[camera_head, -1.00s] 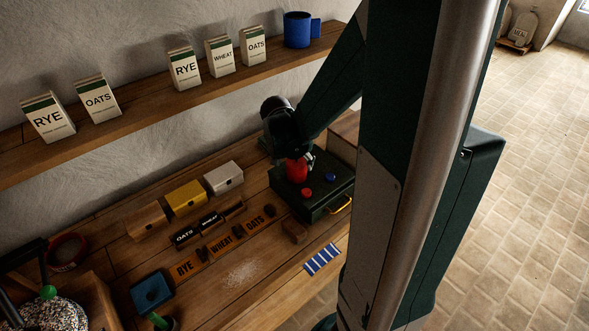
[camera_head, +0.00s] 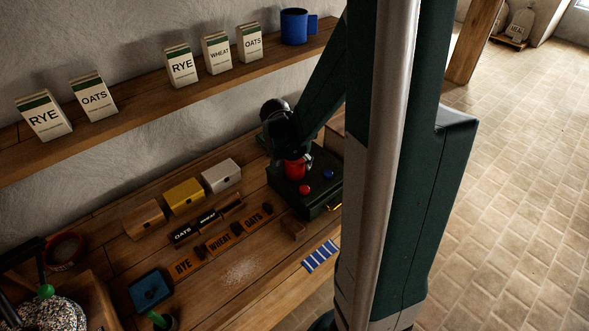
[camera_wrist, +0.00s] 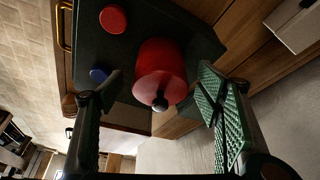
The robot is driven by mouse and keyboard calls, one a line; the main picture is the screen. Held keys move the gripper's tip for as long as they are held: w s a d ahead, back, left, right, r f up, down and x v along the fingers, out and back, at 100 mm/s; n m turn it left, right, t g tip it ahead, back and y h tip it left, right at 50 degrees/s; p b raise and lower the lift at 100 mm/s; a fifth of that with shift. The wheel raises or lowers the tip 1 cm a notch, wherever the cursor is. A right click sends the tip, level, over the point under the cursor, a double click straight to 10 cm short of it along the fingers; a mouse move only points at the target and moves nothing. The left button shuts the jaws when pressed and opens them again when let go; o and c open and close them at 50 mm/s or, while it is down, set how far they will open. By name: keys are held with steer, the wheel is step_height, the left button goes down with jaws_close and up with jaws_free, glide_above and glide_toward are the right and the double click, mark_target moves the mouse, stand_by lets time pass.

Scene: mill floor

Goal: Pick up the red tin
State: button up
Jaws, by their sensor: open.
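The red tin (camera_head: 295,169) stands on a dark green box (camera_head: 318,202) on the bench, right under my gripper (camera_head: 294,155). In the wrist view the red tin (camera_wrist: 161,72) shows its rounded red body and a dark knob on top. My gripper (camera_wrist: 160,108) is open there, with one finger on each side of the tin and gaps to both. In the head view my arm hides part of the tin and the fingertips.
A red button (camera_head: 304,189) and a blue button (camera_head: 328,174) sit on the box beside the tin. A small brown block (camera_head: 293,229) lies in front. White (camera_head: 222,176) and yellow (camera_head: 184,196) boxes stand to the left. A shelf (camera_head: 150,120) with packets runs above.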

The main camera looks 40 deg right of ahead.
steer(key=shift+f, duration=0.1)
steer(key=shift+x, duration=2.45)
steer(key=shift+w+d, duration=0.15)
steer(key=shift+c, duration=0.4)
steer(key=c, duration=0.9)
